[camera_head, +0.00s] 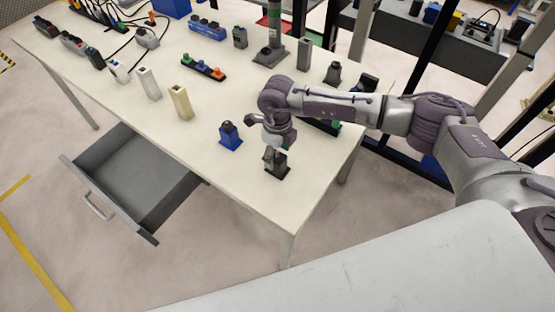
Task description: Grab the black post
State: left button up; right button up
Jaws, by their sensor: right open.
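A small black post (278,171) on a dark base stands near the front edge of the white table, toward its right end. My right arm comes in from the right, and its gripper (274,154) points down directly over the post. The gripper is open, with its fingers at the top of the post. The gripper hides the post's upper part, and I cannot tell whether the fingers touch it. My left gripper is not in view.
A blue block with a dark knob (230,136) stands just left of the post. Beige (181,101) and white (149,83) posts stand farther left. An open grey drawer (135,180) juts out below the table (215,110). Several other parts stand behind my arm.

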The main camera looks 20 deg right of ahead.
jog(key=shift+f, duration=0.15)
grip_shut()
dwell(0.5)
